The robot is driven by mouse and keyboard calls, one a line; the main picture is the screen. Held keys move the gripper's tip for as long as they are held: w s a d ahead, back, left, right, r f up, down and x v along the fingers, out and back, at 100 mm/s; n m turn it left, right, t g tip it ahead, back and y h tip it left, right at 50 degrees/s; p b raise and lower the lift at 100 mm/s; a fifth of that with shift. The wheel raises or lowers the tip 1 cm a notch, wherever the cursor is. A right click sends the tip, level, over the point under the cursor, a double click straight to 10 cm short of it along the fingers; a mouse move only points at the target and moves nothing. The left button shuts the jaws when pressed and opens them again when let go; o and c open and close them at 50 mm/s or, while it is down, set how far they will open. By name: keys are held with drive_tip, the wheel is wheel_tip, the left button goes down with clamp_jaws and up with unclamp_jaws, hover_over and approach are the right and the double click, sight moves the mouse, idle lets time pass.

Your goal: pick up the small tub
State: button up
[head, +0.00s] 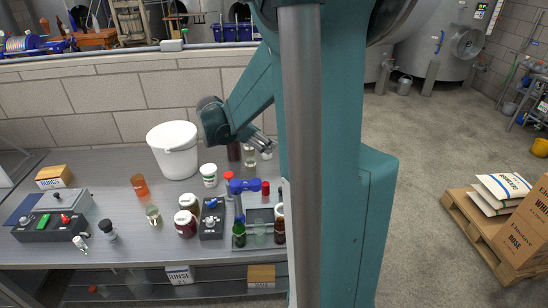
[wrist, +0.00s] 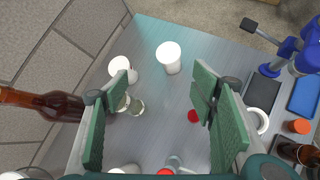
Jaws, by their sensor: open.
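My gripper (head: 266,146) is open and empty above the back of the bench; in the wrist view (wrist: 165,92) its green pads stand wide apart. Several white containers could be the small tub, and I cannot tell which one it is. In the wrist view, one white tub (wrist: 168,54) stands beyond the gap between the pads. Another white container (wrist: 119,66) is partly hidden behind the left finger; a small white one (head: 267,154) shows just below the gripper in the head view. My arm hides part of the bench.
A large white bucket (head: 174,162) stands left of my gripper, against the wall. A brown bottle (wrist: 62,106) and a glass jar (wrist: 134,105) are close to the left finger.

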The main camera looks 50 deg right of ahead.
drive_tip(key=s+d+f+n+g+h+p, duration=0.1)
drive_tip(key=d+f+n+g, duration=0.1)
drive_tip(key=d, duration=0.7)
wheel_tip(320, 180, down, 9)
drive_tip(key=shift+a+r, duration=0.2)
drive_tip(key=shift+a, duration=0.2)
drive_tip(key=shift+x, duration=1.3)
drive_tip(key=shift+b+x, duration=0.7)
drive_tip(key=shift+x, duration=1.9)
drive_tip(key=shift+w, duration=0.1)
drive_tip(key=shift+c, duration=0.4)
drive_tip(key=c, duration=0.9)
